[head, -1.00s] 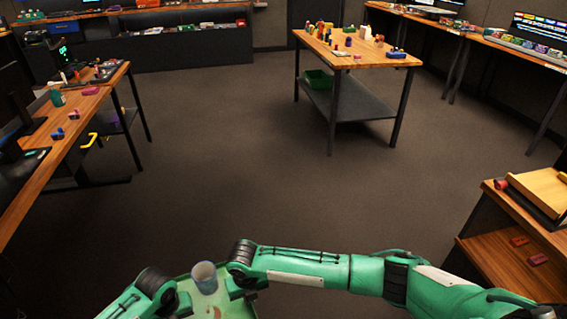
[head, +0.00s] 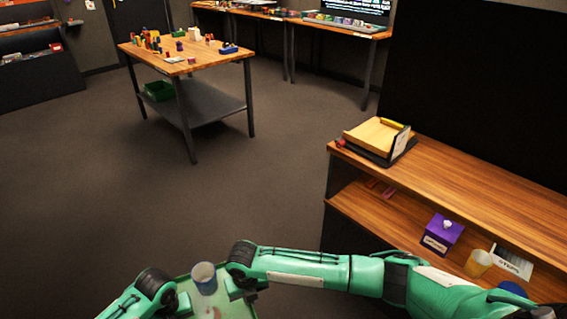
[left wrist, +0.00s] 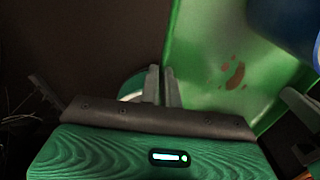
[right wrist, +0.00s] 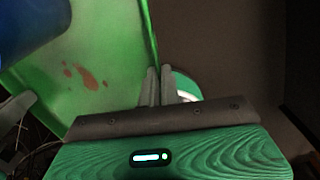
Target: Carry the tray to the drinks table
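The green tray (head: 232,309) is at the bottom of the head view, held low in front of me between my two arms. A blue-grey cup (head: 203,278) stands on it. My left gripper (left wrist: 162,86) is shut on one edge of the tray (left wrist: 205,60), which has reddish marks on its floor. My right gripper (right wrist: 160,86) is shut on the opposite edge of the tray (right wrist: 110,45). The cup shows as a dark blue shape in both wrist views. No table in view is plainly marked as the drinks table.
A wooden table (head: 205,62) with several small coloured items stands ahead, left of centre. A wooden shelf unit (head: 470,190) is close on the right, with a paper tray (head: 377,138) on top and a purple box (head: 441,233) and yellow cup (head: 478,263) below. Open floor (head: 110,200) lies ahead-left.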

